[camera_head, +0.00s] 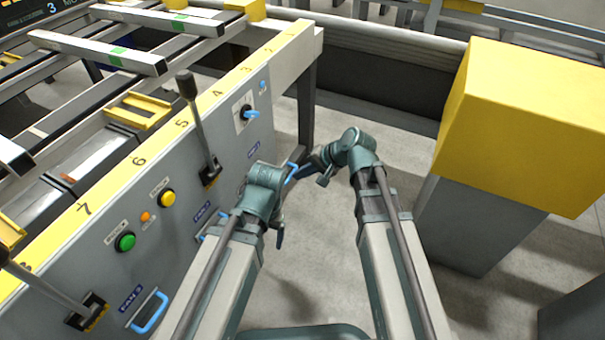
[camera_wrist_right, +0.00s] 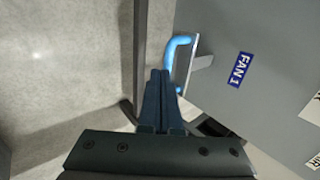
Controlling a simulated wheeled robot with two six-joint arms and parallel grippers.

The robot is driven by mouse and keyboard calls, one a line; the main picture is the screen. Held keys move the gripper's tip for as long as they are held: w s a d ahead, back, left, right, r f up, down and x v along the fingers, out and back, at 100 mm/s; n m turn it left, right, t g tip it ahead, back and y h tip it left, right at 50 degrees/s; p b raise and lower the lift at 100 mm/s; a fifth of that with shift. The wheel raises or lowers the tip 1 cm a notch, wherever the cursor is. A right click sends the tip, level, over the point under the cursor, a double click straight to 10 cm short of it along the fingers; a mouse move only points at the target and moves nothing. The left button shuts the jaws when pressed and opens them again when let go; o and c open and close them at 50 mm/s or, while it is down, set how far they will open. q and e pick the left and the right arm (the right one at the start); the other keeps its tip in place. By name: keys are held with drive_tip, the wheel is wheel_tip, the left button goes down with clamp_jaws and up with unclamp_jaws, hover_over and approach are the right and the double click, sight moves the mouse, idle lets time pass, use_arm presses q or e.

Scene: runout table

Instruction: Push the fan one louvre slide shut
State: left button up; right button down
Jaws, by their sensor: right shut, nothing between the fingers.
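The fan one louvre slide has a blue handle (camera_wrist_right: 177,60) on a pale plate that stands out from the grey panel, beside the FAN 1 label (camera_wrist_right: 240,69) in the right wrist view. The blue handle also shows in the head view (camera_head: 291,173), between my two arms. My right gripper (camera_wrist_right: 160,72) is shut and empty, its fingertips just beside the handle; I cannot tell if they touch it. In the head view my right gripper (camera_head: 303,164) reaches left toward the panel. My left gripper (camera_head: 280,237) is mostly hidden behind its own arm; its jaws are unclear.
The grey panel (camera_head: 170,240) carries a green button (camera_head: 125,241), a yellow button (camera_head: 168,199), levers and other blue handles, including one by the lower label (camera_head: 150,312). A yellow block on a grey pedestal (camera_head: 520,130) stands right. Bare floor (camera_head: 310,260) lies between.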

drive_tip(key=w+a, duration=0.4)
drive_tip(key=a, duration=0.3)
drive_tip(key=shift+w+a, duration=0.15)
drive_tip(key=shift+a, duration=0.05)
